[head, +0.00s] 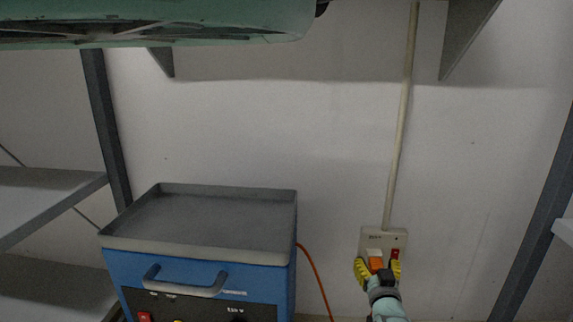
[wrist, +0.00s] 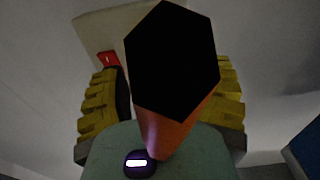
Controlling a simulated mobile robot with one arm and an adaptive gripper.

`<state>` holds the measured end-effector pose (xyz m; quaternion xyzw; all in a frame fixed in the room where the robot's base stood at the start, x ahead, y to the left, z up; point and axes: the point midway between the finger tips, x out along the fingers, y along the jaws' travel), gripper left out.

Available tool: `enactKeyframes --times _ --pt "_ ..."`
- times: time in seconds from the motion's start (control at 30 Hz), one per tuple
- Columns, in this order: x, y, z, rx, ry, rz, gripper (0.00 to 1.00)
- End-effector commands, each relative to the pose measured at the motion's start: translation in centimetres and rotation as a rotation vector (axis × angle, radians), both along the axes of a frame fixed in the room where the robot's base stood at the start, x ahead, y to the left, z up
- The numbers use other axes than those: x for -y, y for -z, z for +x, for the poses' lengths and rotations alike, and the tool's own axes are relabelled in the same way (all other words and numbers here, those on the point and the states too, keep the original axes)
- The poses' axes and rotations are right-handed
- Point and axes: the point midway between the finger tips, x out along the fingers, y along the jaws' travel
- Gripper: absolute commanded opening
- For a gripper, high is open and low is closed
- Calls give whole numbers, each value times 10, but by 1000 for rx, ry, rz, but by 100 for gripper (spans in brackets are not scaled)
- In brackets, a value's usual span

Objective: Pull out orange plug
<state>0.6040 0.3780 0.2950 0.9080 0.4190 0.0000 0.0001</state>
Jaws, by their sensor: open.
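The orange plug (head: 376,264) sits at the white wall socket (head: 371,241), low on the wall at the right. In the wrist view the orange plug (wrist: 178,132) stands between the two yellow fingers, with a large black six-sided face covering much of it. My gripper (head: 378,269) is open, with one yellow finger on each side of the plug. In the head view the fingers reach close to the socket plate. Whether either finger touches the plug is unclear. The plug's pins and its seat in the socket are hidden.
A red switch (head: 395,254) is beside the plug on the socket. A pale conduit (head: 401,130) runs up the wall. A blue cart (head: 200,271) with a grey tray top stands at left, an orange cable (head: 316,272) beside it. Shelves flank both sides; a pale green object hangs overhead.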

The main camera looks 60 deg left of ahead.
Motion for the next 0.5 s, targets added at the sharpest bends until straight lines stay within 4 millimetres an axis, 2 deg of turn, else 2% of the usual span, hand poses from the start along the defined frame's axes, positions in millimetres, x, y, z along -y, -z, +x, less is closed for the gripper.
enactKeyframes --times 0.27,0.3,0.5 --pt "-1 0 -1 0 -2 0 63" --pt "-1 0 -1 0 -2 0 68" --pt "-1 0 -1 0 -2 0 47"
